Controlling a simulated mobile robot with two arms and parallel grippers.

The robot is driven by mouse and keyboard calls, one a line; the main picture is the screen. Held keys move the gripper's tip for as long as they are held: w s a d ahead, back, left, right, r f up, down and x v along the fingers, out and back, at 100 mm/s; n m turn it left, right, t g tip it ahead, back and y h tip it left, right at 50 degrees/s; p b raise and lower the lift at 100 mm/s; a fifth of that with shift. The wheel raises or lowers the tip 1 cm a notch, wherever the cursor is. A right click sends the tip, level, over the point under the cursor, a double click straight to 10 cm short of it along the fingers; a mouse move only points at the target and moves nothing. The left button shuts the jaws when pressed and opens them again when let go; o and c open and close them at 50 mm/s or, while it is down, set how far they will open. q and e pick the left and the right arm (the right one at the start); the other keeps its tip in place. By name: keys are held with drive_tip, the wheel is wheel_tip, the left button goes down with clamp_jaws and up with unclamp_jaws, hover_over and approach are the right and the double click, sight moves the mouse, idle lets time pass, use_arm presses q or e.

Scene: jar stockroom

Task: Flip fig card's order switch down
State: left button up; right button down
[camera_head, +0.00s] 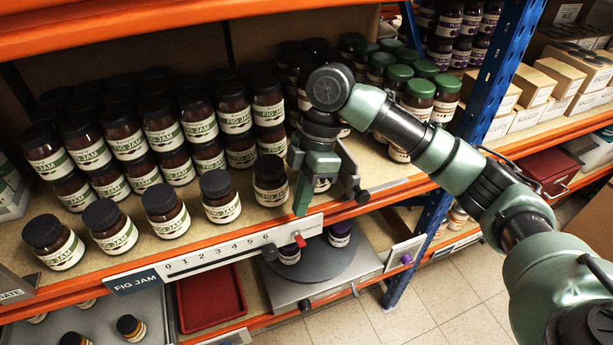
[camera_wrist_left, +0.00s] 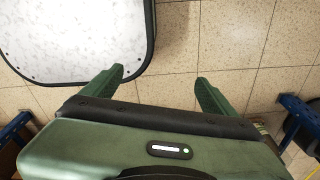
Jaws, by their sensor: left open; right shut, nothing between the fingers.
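The fig card (camera_head: 215,249) is a long white strip on the orange shelf edge, with a dark FIG JAM label (camera_head: 136,283) at its left and numbers 0 to 6. I cannot tell clearly whether the switch points up or down. My right gripper (camera_head: 303,211) is shut and empty, its green fingers pointing down just above the red switch; contact is not visible. My left gripper (camera_wrist_left: 160,76) is open and empty above the tiled floor in the left wrist view.
Fig jam jars (camera_head: 220,196) crowd the shelf behind the card, some close to my right gripper. Green-lidded jars (camera_head: 416,100) stand further right. A blue post (camera_head: 487,85) rises there. Below are a red tray (camera_head: 210,298) and a dark turntable (camera_head: 320,262).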

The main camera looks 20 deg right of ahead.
drive_tip(key=p, duration=0.1)
hover_over(298, 240)
drive_tip(key=d, duration=0.1)
drive_tip(key=f, duration=0.2)
drive_tip(key=w+f, duration=0.1)
drive_tip(key=f, duration=0.1)
drive_tip(key=shift+f, duration=0.1)
drive_tip(key=shift+s+f, duration=0.35)
drive_tip(key=shift+f, duration=0.25)
use_arm(q)
drive_tip(key=shift+s+r, duration=0.75)
drive_tip(key=shift+r, duration=0.1)
use_arm(e)
drive_tip(key=shift+f, duration=0.15)
use_arm(q)
drive_tip(key=shift+s, duration=0.1)
